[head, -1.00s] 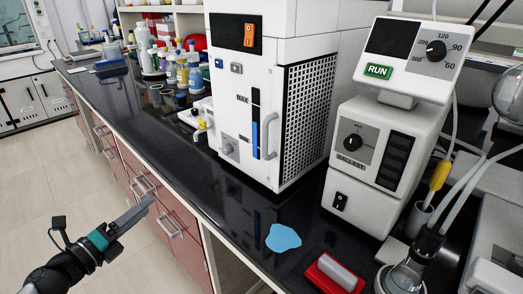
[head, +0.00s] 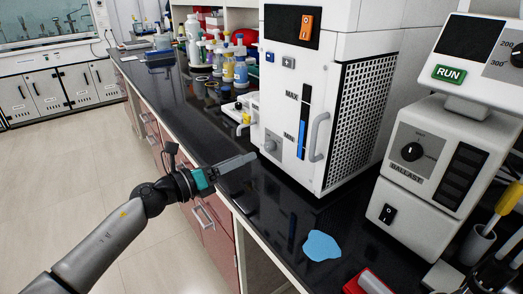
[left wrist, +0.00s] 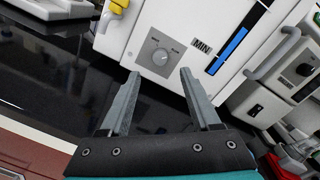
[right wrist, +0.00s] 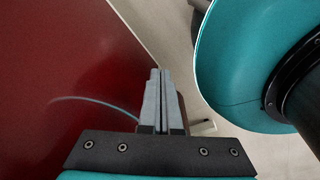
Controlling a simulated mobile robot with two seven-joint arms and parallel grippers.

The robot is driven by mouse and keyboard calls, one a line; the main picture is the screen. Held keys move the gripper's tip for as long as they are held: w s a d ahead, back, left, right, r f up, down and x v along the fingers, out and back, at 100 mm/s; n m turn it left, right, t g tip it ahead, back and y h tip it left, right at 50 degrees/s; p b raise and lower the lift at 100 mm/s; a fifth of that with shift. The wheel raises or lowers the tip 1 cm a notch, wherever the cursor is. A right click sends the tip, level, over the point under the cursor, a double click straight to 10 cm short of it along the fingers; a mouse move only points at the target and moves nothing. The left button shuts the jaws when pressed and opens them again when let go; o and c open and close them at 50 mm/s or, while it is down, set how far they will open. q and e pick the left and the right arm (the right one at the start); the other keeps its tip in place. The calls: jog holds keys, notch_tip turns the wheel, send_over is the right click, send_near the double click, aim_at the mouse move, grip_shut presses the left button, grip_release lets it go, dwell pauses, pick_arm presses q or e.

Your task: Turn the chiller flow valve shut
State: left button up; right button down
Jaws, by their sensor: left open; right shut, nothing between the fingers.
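The chiller (head: 330,140) is the tall white unit on the black bench, with a blue level gauge marked MAX and MIN. My left gripper (head: 252,157) is open and empty in front of the knob. My right gripper (right wrist: 163,72) is shut and empty beside a dark red panel.
A yellow-handled fitting (head: 246,118) is left of the chiller. A grey bar handle (head: 319,137) stands out right of the gauge. A blue puddle-like patch (head: 322,246) lies on the bench. The white BALLAST unit (head: 413,170) stands at right. Bottles (head: 227,65) crowd the back.

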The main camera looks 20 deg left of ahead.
aim_at(266, 148)
pick_arm(q)
jog(key=shift+x, duration=3.45)
jog(key=shift+f, duration=0.1)
grip_shut()
jog(key=shift+a, duration=0.1)
